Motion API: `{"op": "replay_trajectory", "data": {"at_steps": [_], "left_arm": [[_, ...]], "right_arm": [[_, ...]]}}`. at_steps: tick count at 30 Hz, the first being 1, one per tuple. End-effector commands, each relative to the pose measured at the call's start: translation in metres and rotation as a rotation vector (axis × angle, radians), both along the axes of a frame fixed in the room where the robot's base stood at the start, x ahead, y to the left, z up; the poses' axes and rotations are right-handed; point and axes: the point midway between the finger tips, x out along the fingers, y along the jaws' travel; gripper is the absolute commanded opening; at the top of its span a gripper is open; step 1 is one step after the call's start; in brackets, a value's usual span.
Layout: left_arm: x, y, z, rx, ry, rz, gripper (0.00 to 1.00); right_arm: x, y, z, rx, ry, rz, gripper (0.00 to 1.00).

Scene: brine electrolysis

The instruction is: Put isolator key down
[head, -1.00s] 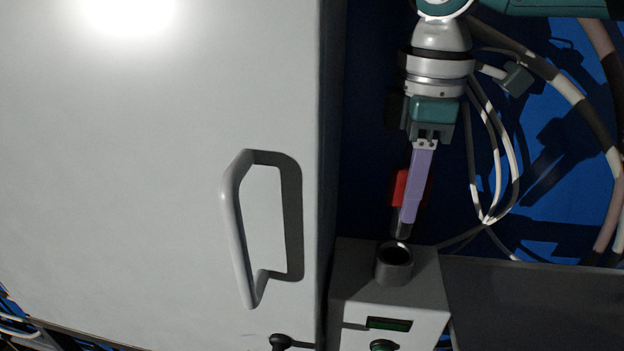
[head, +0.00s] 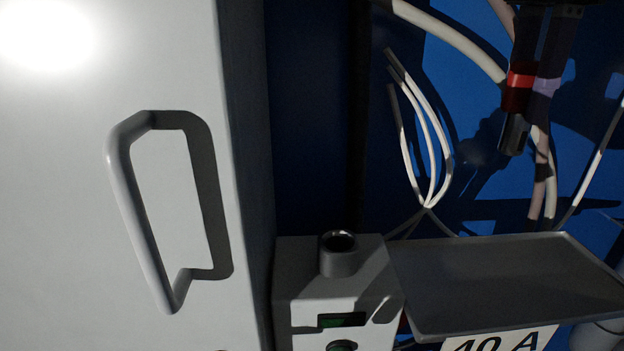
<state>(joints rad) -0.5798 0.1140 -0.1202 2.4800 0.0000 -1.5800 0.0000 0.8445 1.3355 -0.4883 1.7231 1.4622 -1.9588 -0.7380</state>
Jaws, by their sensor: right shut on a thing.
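My right gripper (head: 534,85) is at the upper right of the head view, pointing down and mostly in shadow. It is shut on the isolator key (head: 520,80), whose red part shows beside a lilac finger. A dark tip (head: 515,134) sticks out below. The key hangs in the air, above the grey tray (head: 490,328) in the picture and apart from it. My left gripper is not in view.
The grey box (head: 300,290) with an upright round socket (head: 339,262) stands left of the tray. A large pale cabinet door with a handle (head: 140,215) fills the left. White cables (head: 430,150) hang behind. The tray looks empty.

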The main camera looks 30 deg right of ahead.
Motion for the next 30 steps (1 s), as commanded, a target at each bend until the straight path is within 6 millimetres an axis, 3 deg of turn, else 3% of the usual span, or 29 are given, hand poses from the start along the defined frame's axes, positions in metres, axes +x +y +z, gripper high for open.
{"op": "replay_trajectory", "data": {"at_steps": [5, 18, 30], "left_arm": [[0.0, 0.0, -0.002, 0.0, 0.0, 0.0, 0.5], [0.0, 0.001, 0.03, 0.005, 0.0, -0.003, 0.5], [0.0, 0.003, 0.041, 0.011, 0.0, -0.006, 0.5]], "right_arm": [[-0.007, -0.005, -0.02, -0.002, 0.008, 0.005, 0.0], [-0.006, -0.003, -0.137, 0.005, 0.004, 0.004, 0.0], [-0.005, -0.003, -0.187, 0.005, 0.002, 0.002, 0.0]]}}
